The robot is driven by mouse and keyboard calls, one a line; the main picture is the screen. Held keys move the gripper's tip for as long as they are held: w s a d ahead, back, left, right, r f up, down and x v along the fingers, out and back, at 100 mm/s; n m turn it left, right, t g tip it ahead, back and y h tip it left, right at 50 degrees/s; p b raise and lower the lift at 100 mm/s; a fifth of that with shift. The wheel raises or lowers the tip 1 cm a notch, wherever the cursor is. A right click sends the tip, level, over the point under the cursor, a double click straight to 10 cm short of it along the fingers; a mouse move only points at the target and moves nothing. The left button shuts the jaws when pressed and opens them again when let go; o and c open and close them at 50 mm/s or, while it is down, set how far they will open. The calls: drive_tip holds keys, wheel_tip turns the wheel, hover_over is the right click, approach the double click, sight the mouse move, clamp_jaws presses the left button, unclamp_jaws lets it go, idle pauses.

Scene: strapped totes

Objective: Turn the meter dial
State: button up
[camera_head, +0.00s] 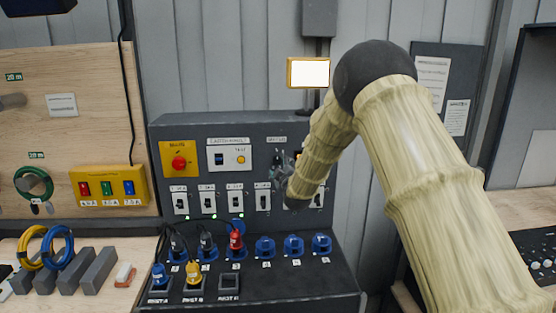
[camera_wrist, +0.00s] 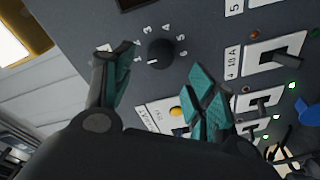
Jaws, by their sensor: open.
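The meter dial (camera_wrist: 161,53) is a round black knob on the grey panel, ringed by the numbers 1 to 6. A small white mark shows on its lower-left edge, on the side of the 1. My gripper (camera_wrist: 167,65) is open, its teal-padded fingers on either side of the dial in the wrist view. No contact with the dial is visible. In the head view my gripper (camera_head: 282,168) is in front of the panel's upper right, and the dial there is mostly hidden behind it.
The panel (camera_head: 295,127) also carries a yellow plate with a red knob (camera_head: 179,163), a test unit (camera_head: 229,156) and a row of switches (camera_head: 209,201). Plugs and blue sockets (camera_head: 265,247) fill the sloped part below. A lit screen (camera_head: 309,72) stands above.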

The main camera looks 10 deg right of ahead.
sight(277, 161)
drive_tip(key=shift+w+d+p, duration=0.1)
drive_tip(key=shift+w+p, duration=0.95)
drive_tip(key=shift+w, duration=1.5)
drive_tip(key=c, duration=1)
drive_tip(key=shift+c, duration=0.2)
